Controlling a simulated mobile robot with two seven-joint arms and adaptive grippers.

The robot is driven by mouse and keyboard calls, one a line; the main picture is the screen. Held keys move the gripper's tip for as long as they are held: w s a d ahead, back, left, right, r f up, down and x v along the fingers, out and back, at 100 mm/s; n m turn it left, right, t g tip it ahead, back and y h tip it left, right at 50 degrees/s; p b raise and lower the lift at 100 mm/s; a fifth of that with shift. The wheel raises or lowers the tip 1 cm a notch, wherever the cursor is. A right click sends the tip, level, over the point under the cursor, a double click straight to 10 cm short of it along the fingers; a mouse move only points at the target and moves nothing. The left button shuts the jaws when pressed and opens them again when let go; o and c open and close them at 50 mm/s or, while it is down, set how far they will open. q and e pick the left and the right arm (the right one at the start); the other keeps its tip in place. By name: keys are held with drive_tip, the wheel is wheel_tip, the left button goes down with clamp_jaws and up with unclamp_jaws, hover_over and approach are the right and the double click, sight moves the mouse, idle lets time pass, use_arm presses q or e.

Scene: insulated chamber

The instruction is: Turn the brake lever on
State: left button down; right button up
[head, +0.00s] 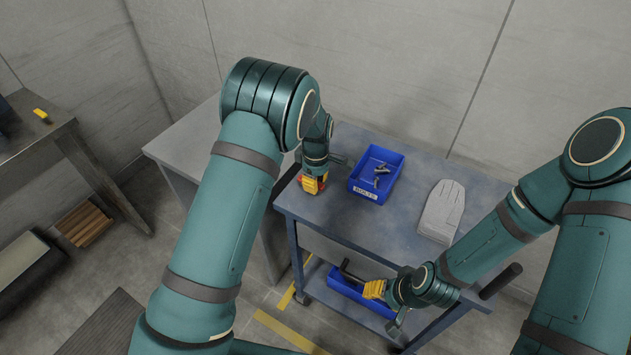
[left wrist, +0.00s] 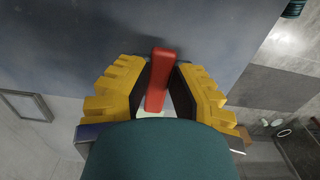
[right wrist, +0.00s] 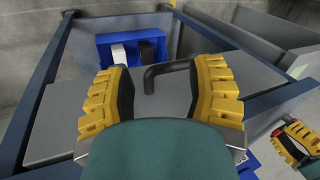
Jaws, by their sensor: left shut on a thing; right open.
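The red brake lever (left wrist: 158,80) shows in the left wrist view as a slim bar between the two yellow-padded fingers of my left gripper (left wrist: 160,85). In the head view my left gripper (head: 312,185) is at the left end of the blue cart (head: 330,215), shut on the lever, which it mostly hides there. My right gripper (head: 374,289) is open and low at the cart's front side. In the right wrist view a bent black bar (right wrist: 168,70) shows between the open fingers of the right gripper (right wrist: 165,85); I cannot tell whether they touch it.
A blue bin (head: 365,190) with metal bolts and a grey glove-shaped item (head: 441,210) are on the cart top. A blue bin (head: 345,288) is on the lower shelf. A black cart handle (head: 501,281) sticks out at the right. A grey table (head: 185,150) stands behind left.

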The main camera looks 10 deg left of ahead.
use_arm(q)
drive_tip(key=shift+s+f, duration=0.1)
drive_tip(key=shift+f, duration=0.05)
drive_tip(key=c, duration=0.8)
unclamp_jaws()
wheel_tip(320, 180, up, 12)
drive_tip(key=shift+r, duration=0.1)
